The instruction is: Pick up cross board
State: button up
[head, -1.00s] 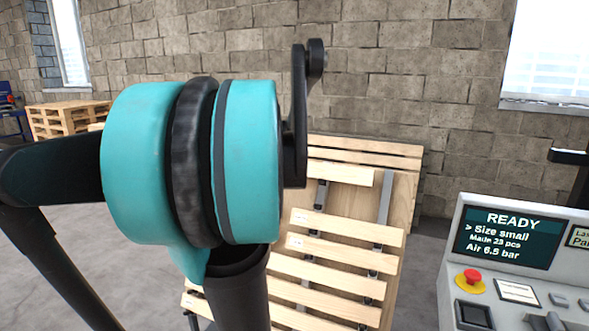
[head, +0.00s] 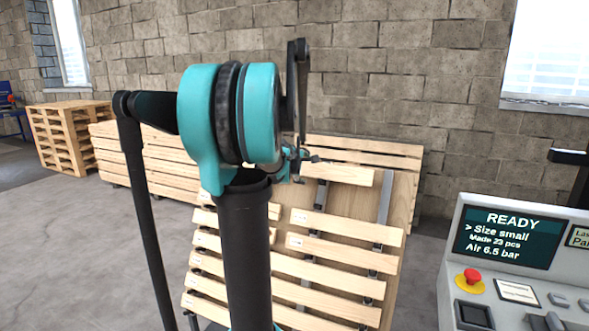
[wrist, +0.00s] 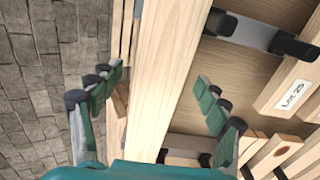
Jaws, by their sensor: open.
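A pale wooden cross board (head: 345,174) lies at the top of the slatted rack in the head view, its left part hidden behind my arm. My gripper (head: 308,158) is at that hidden end, small and partly covered by my arm. In the wrist view a broad pale board (wrist: 165,60), seemingly the same one, runs between the fingers of my gripper (wrist: 155,88). The fingers are spread on both sides of it, with a visible gap at the right. I cannot tell how deep the board sits between them.
More slats (head: 345,226) lie below on the sloping rack; one in the wrist view bears a "Lot 25" label (wrist: 290,95). A control panel (head: 510,262) stands at right. Stacked pallets (head: 68,128) stand at left. A block wall (head: 400,75) closes the back.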

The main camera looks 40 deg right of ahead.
jog(key=shift+x, duration=0.85)
jog(key=c, duration=1.6)
jog(key=shift+o, duration=0.2)
